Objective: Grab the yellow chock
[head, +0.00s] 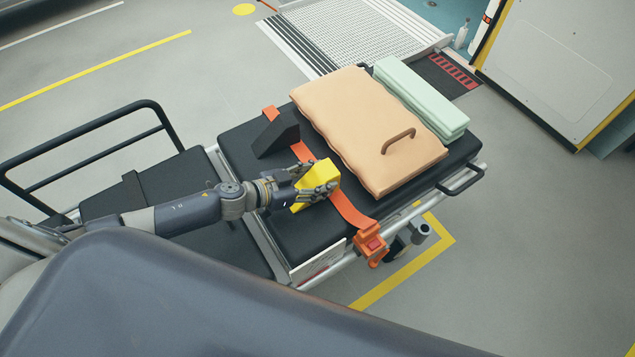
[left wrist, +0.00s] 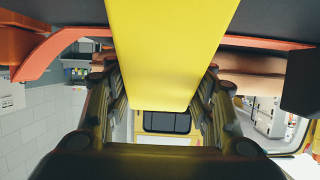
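The yellow chock (head: 317,180) is at the black stretcher pad (head: 285,225), beside the orange strap (head: 345,208). My left gripper (head: 312,187) reaches in from the left and has its fingers on both sides of the chock. In the left wrist view the yellow chock (left wrist: 165,50) fills the space between the fingers of the left gripper (left wrist: 160,85), which look closed against its sides. I cannot tell whether the chock rests on the pad or is slightly raised. My right gripper is not in view.
A black wedge (head: 275,135) stands just behind the chock. A tan cushion (head: 370,125) and a pale green folded pad (head: 420,95) lie to the right on the stretcher. An orange buckle (head: 371,246) hangs at the front edge. A ramp (head: 345,35) lies beyond.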

